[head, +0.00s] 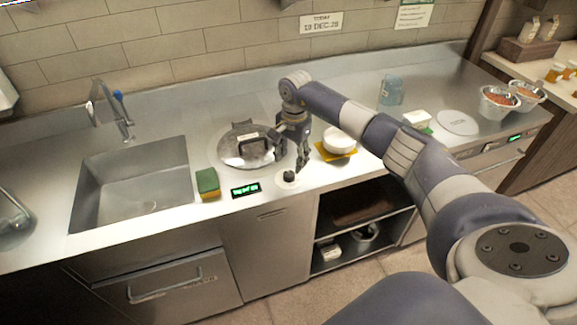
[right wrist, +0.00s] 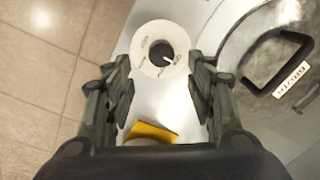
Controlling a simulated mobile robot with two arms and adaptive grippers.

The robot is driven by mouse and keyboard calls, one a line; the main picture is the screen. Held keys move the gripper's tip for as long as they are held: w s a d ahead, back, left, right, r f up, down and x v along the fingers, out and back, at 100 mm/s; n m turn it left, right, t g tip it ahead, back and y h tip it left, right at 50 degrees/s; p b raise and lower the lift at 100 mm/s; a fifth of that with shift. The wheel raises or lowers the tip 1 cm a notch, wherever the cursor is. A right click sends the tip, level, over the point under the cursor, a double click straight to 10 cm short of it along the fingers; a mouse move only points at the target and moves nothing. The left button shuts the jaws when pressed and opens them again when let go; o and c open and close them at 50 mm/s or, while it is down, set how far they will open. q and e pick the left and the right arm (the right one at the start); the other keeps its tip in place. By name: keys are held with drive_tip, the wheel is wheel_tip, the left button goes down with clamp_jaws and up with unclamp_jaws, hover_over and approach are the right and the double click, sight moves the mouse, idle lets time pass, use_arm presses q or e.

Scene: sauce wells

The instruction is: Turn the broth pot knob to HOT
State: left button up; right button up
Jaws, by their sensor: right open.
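The broth pot knob is a small black knob (head: 289,176) on a round white dial at the counter's front edge. In the right wrist view the knob (right wrist: 160,57) sits between and just beyond my open fingers, with a white pointer mark and small lettering on the dial that I cannot read. The broth pot (head: 228,149) has a metal lid with a black handle, labelled BROTH in the right wrist view (right wrist: 291,81). My right gripper (head: 303,167) is open, pointing down, above the knob and apart from it. My left gripper is not in view.
A green lit display (head: 246,190) is left of the knob. A green and yellow sponge (head: 207,183) lies by the sink (head: 134,208). A white bowl (head: 339,141) on a yellow cloth (head: 335,154) stands close to the right of my gripper.

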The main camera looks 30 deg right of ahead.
sight(289, 173)
drive_tip(key=f, duration=0.3)
drive_tip(key=f+p, duration=0.1)
drive_tip(key=f, duration=0.2)
drive_tip(key=shift+w+a+f, duration=0.1)
drive_tip(key=shift+w+f, duration=0.1)
drive_tip(key=c, duration=1.1)
